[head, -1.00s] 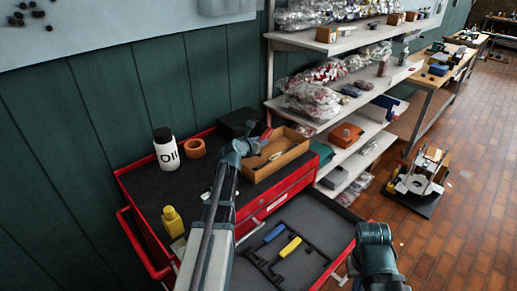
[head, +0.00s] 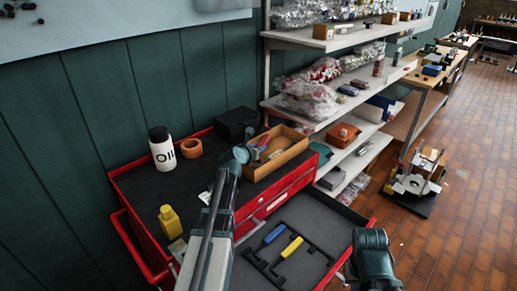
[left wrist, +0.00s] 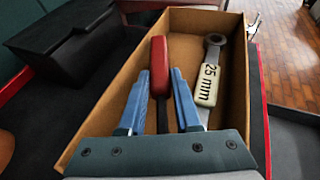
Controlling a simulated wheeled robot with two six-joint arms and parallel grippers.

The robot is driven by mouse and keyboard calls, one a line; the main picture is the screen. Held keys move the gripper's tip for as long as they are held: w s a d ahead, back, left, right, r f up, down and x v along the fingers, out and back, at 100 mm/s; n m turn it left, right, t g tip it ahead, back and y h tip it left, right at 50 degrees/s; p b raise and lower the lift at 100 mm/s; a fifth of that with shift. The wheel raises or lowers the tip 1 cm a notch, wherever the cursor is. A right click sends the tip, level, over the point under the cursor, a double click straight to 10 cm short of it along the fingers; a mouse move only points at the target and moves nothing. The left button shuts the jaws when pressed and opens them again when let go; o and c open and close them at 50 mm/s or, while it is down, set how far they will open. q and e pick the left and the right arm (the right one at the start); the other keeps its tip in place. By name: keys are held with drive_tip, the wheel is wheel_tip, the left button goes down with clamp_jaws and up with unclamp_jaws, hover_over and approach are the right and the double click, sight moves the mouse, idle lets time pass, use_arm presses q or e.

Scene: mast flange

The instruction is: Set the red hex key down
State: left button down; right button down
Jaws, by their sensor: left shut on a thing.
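The red hex key (left wrist: 158,58) lies between the blue fingers of my left gripper (left wrist: 160,80), which is shut on its dark shaft near the red handle. In the left wrist view the key is over or inside an open brown box (left wrist: 240,120); I cannot tell whether it touches the floor. A wrench marked 25 mm (left wrist: 209,75) lies in the box to the right of the key. In the head view my left gripper (head: 256,149) is at the left side of the box (head: 289,155). The right gripper's fingers do not show.
A black box (head: 235,123), an orange ring (head: 189,147), an oil bottle (head: 162,149) and a yellow bottle (head: 173,221) stand on the red cart's dark top. An open drawer below holds a blue tool (head: 274,233) and a yellow tool (head: 292,247). Shelves stand behind.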

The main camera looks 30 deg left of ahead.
use_arm(q)
drive_tip(key=shift+s+d+f+b, duration=0.2)
drive_tip(key=shift+d+f+b, duration=0.1)
drive_tip(key=shift+f, duration=0.1)
drive_tip(key=c, duration=0.6)
unclamp_jaws()
drive_tip(key=shift+s, duration=0.15)
drive_tip(key=shift+r, duration=0.1)
drive_tip(key=shift+r+p, duration=0.25)
drive_tip(key=shift+p, duration=0.15)
drive_tip(key=p+v, duration=0.1)
drive_tip(key=v, duration=0.2)
drive_tip(key=p+v, duration=0.2)
drive_tip(key=v, duration=0.1)
drive_tip(key=p+v, duration=0.1)
drive_tip(key=v, duration=0.3)
drive_tip(key=shift+a+r+p, duration=0.15)
drive_tip(key=shift+r+p, duration=0.2)
drive_tip(key=shift+r, duration=0.1)
drive_tip(key=shift+s+r, duration=0.2)
drive_tip(key=shift+s, duration=0.35)
